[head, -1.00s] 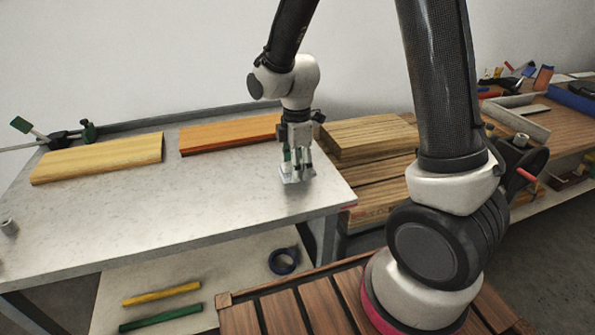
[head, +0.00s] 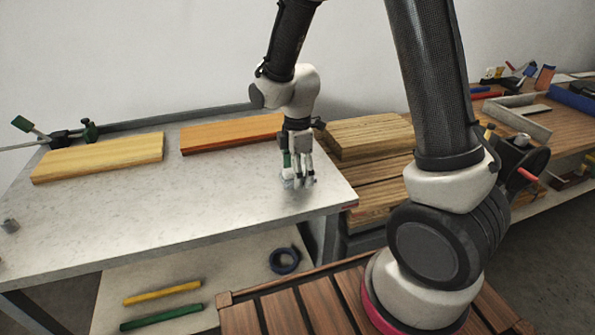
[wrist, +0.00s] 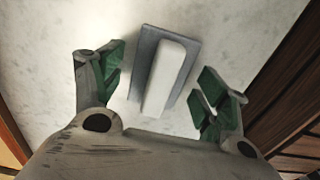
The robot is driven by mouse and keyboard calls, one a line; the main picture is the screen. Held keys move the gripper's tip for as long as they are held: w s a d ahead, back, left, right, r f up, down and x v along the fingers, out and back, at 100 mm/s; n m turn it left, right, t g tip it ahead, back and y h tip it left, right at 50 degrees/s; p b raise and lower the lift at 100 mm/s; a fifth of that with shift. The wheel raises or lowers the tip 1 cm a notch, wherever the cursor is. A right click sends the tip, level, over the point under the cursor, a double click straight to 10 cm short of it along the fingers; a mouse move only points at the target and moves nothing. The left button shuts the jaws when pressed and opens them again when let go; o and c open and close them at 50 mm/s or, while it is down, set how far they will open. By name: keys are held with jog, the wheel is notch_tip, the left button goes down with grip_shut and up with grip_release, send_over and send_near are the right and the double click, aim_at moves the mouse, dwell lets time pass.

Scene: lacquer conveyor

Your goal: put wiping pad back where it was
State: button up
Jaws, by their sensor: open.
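The wiping pad (wrist: 148,63) lies flat on the pale table top in the wrist view. It has a grey rectangular base with a long white block on top. My gripper (wrist: 163,89) is open, with one green-lined finger on each side of the pad and a gap to both. In the head view my gripper (head: 298,182) points down at the right end of the table and mostly hides the pad.
The grey table (head: 130,215) also holds a pale yellow board (head: 98,158) and an orange-brown board (head: 232,133). A green-handled clamp (head: 88,132) is at the back left. Stacked timber (head: 368,136) stands right of the table. A blue tape roll (head: 285,260) lies on the lower shelf.

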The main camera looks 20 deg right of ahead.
notch_tip(320, 180, up, 12)
jog(key=s+d+r+m+t, duration=0.2)
jog(key=s+d+r+m, duration=0.4)
jog(key=s+m, duration=0.3)
jog(key=s+d+r+m+t, duration=0.2)
jog(key=s+d+r+m, duration=0.4)
jog(key=s+d+m, duration=0.3)
jog(key=shift+s, duration=0.55)
